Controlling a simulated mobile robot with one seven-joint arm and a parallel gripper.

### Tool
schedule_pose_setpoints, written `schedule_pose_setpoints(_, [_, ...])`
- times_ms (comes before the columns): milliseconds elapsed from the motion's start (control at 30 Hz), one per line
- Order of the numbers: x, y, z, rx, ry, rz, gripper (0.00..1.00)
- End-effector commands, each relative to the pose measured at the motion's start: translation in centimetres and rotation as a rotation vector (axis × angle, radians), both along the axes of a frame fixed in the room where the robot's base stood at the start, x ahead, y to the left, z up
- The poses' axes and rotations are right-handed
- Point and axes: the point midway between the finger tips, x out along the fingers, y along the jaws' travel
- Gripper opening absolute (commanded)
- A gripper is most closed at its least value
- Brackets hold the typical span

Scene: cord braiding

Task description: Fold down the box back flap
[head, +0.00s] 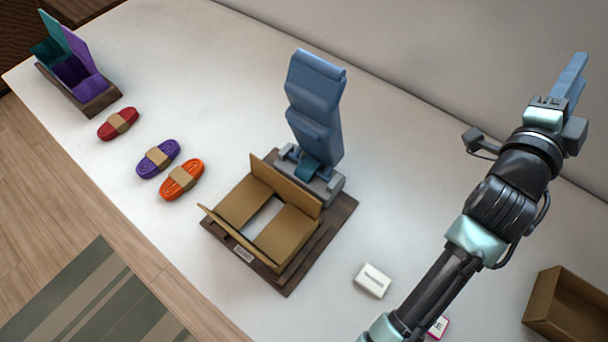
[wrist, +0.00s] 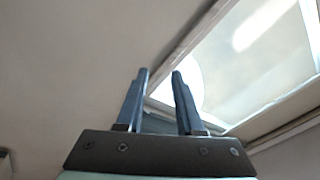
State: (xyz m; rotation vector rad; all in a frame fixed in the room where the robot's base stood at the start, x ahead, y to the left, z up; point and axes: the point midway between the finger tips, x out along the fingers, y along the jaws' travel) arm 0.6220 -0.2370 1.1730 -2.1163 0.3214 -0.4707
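The tan cardboard box (head: 245,203) sits on a dark brown board, centre of the head view. Two of its flaps lie folded inward, with a pale gap between them. The back flap (head: 286,187) stands up along the far side, by the blue device. The front flap (head: 230,236) also stands raised on the near side. My gripper (head: 574,72) is high at the upper right, far from the box, fingers pointing up. In the wrist view my gripper (wrist: 160,85) has its two fingers apart with nothing between them. The box is not in the wrist view.
A tall blue device (head: 316,105) stands right behind the box. Red (head: 118,124), purple (head: 157,159) and orange (head: 182,180) cord bundles lie left. A teal-and-purple holder (head: 85,85) is at the far left. A white block (head: 373,281) and an open carton (head: 565,305) are right.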

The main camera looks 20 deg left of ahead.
Motion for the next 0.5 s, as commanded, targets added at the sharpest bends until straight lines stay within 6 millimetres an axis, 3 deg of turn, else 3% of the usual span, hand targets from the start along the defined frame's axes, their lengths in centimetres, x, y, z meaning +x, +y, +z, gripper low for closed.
schedule_pose_setpoints(100, [-1.6,-1.1,1.1,-0.184,-0.113,-0.064,0.36])
schedule_pose_setpoints(233, [-3.0,0.5,1.8,-0.407,-0.218,-0.046,0.36])
schedule_pose_setpoints(367, [-3.9,4.2,0.9,-0.625,-0.292,0.06,0.36])
schedule_pose_setpoints(500, [-4.9,9.6,-2.6,-0.831,-0.332,0.268,0.36])
